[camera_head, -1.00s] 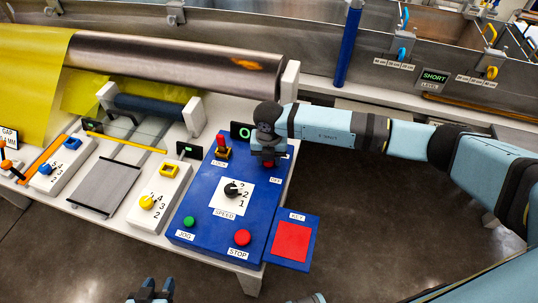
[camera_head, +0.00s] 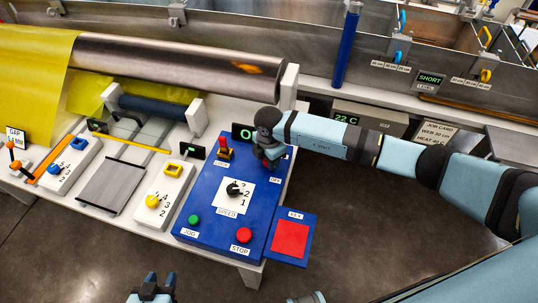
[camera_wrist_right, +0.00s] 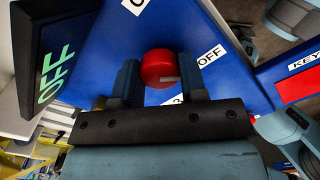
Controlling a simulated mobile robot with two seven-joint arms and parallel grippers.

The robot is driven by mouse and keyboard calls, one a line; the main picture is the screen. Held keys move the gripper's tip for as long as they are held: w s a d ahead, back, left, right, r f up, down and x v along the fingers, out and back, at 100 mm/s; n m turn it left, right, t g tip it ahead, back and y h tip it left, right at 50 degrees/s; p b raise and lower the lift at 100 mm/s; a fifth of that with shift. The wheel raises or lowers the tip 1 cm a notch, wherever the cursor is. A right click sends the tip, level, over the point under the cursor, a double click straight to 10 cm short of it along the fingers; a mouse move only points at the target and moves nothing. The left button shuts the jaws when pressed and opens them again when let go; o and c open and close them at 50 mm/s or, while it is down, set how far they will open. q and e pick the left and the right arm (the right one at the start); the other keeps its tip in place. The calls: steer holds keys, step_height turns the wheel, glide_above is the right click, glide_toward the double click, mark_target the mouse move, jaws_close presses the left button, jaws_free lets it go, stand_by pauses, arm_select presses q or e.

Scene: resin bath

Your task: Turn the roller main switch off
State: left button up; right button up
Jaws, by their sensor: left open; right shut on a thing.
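The main switch is a red round knob (camera_wrist_right: 159,68) on the blue roller control panel (camera_head: 205,220). In the right wrist view it sits between the two fingers of my right gripper (camera_wrist_right: 162,78), which is shut on it. A label reading OFF (camera_wrist_right: 211,55) is beside the knob, and a black display (camera_wrist_right: 52,70) reads OFF in green. In the head view my right gripper (camera_head: 272,162) stands over the panel's upper right and hides the knob. My left gripper (camera_head: 152,288) is open and empty at the bottom edge, away from the panel.
The panel also has a red lock lever (camera_head: 224,146), a black speed knob (camera_head: 234,189), a green jog button (camera_head: 194,220) and a red stop button (camera_head: 243,236). A red key pad (camera_head: 290,239) is at its right. The steel roller (camera_head: 180,65) lies behind.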

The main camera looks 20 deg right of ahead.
steer(key=shift+r+m, duration=0.1)
steer(key=shift+m, duration=0.3)
steer(key=shift+m+p, duration=0.3)
steer(key=shift+m, duration=0.1)
steer(key=o, duration=0.9)
